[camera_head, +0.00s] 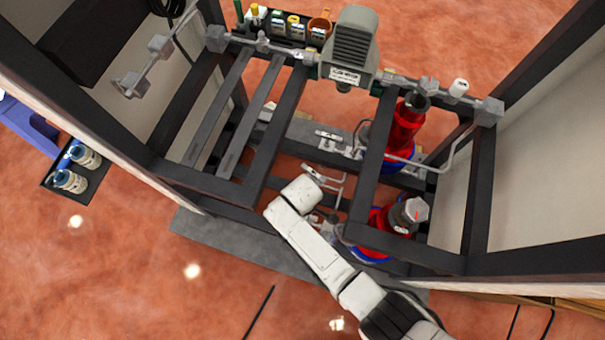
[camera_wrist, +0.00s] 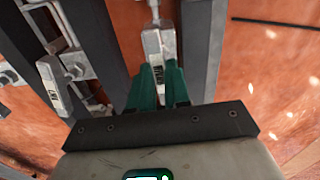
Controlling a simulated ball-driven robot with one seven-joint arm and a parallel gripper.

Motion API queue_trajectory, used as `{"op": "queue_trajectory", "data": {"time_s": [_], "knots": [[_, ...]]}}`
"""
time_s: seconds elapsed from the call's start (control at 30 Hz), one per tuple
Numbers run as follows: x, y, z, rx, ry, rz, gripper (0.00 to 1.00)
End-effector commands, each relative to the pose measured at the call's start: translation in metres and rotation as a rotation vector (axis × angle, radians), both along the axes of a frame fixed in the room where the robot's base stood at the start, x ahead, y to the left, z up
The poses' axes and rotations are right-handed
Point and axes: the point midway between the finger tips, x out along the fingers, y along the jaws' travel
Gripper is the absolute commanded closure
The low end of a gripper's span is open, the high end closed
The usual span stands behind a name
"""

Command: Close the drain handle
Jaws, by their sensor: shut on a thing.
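A pale grey lever handle (camera_wrist: 153,44) with a small dark label, which I take for the drain handle, points toward me in the wrist view. The label is too small to read surely. My gripper (camera_wrist: 160,82) has its green fingers on either side of the lever's near end and is shut on it. A second labelled grey lever (camera_wrist: 52,88) stands apart to the left of my fingers. In the head view my white wrist reaches in between the dark frame bars and hides my fingertips and most of the held handle.
Dark frame bars (camera_head: 277,137) surround my wrist. Red cylinders (camera_head: 401,130) with grey tops stand to the right. A grey motor-like unit (camera_head: 350,45) sits on the back rail. Pale side panels (camera_head: 555,130) close off both sides. Thin pipes run near my wrist.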

Motion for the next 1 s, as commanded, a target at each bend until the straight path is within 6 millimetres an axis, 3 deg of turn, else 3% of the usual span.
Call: {"op": "queue_trajectory", "data": {"time_s": [0.67, 0.7, 0.93, 1.0], "knots": [[0.0002, -0.0006, -0.0002, 0.000, 0.000, -0.062, 1.00], [0.0002, -0.0006, -0.0002, 0.000, 0.000, -0.062, 0.80], [0.0001, -0.0003, -0.0001, 0.000, 0.000, -0.060, 0.58], [0.0001, -0.0003, -0.0001, 0.000, 0.000, -0.060, 0.57]]}}
